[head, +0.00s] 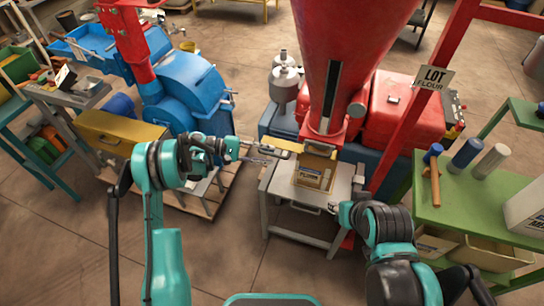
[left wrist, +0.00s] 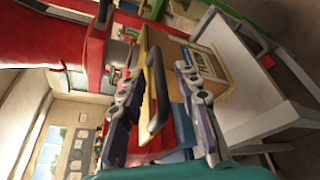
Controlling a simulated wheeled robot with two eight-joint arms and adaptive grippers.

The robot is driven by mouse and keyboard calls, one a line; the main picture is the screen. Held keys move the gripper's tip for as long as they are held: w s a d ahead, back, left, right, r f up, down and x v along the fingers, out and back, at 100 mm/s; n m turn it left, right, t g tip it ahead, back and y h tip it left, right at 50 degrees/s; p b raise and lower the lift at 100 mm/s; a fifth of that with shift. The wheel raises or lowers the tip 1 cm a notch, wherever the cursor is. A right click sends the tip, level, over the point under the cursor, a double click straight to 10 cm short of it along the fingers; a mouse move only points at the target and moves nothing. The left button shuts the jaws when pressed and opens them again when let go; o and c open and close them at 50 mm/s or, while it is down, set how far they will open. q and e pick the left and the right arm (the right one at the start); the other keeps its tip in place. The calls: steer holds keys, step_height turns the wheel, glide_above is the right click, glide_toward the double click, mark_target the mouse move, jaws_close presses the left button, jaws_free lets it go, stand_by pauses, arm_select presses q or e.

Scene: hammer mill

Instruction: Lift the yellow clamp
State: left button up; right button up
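The yellow clamp (head: 284,146) is at the mouth of the bag under the red spout, its bar reaching left. In the left wrist view the clamp (left wrist: 151,48) shows a yellow plate and a dark handle. My left gripper (head: 268,153) is open, left of the bag. In its wrist view the fingers (left wrist: 160,85) stand on both sides of the dark handle, with gaps visible; contact is not clear. The brown flour bag (head: 312,174) stands upright below the clamp. My right gripper (head: 336,208) is low, right of the bag, mostly hidden by its own wrist.
A grey stand (head: 301,221) carries the bag. The red hopper (head: 343,50) and its spout are close above. A blue mill (head: 193,92) stands left. A green bench (head: 470,200) with a hammer (head: 434,182) and cylinders is at right.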

arm_select(q)
steer(key=shift+b+x, duration=0.3)
steer(key=shift+x, duration=1.15)
jaws_close()
steer(key=shift+r+p, duration=1.15)
steer(key=shift+r, duration=1.45)
steer(key=shift+w+f, duration=0.1)
steer(key=shift+w, duration=0.05)
jaws_free()
